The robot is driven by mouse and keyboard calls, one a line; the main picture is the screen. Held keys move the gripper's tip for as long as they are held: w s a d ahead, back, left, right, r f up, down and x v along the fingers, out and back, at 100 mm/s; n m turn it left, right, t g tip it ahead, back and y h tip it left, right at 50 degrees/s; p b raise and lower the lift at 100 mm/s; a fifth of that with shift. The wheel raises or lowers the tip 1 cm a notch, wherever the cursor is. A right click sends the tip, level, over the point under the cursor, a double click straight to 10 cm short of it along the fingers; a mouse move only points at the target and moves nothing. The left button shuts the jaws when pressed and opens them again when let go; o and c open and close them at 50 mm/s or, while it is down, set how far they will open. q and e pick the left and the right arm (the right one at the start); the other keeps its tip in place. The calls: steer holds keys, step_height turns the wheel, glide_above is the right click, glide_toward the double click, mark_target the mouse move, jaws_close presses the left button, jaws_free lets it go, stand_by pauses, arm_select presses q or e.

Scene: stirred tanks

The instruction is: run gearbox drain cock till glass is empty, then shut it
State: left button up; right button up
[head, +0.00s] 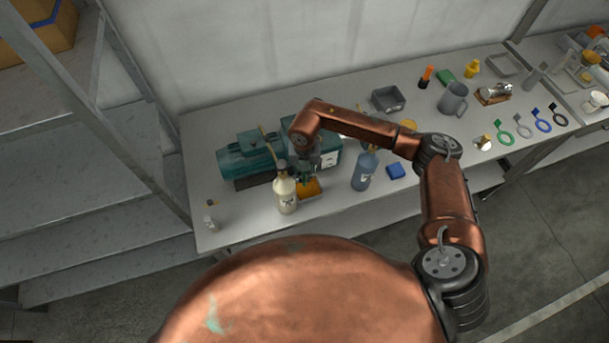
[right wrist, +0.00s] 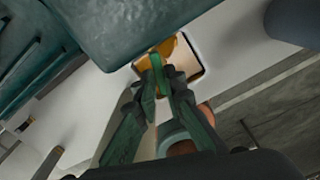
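The teal gearbox housing (head: 247,160) lies on the bench at centre left, and its underside fills the top of the right wrist view (right wrist: 125,25). My right gripper (head: 308,178) is low at the gearbox's front. In the right wrist view its fingertips (right wrist: 163,82) are closed around a small green handle (right wrist: 156,70), apparently the drain cock's. A pan with amber liquid (head: 308,190) sits just below; it also shows behind the fingertips (right wrist: 184,58). I cannot make out the sight glass or its level. My left gripper is not in view.
A cream bottle (head: 286,194) stands close to the left of the gripper, and a blue bottle (head: 363,172) stands to the right. The bench front left is mostly clear.

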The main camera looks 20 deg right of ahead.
mark_target(305, 178)
steer(key=o, duration=0.4)
steer(key=shift+c, duration=0.2)
step_height(305, 178, up, 12)
stand_by(0.4)
stand_by(0.4)
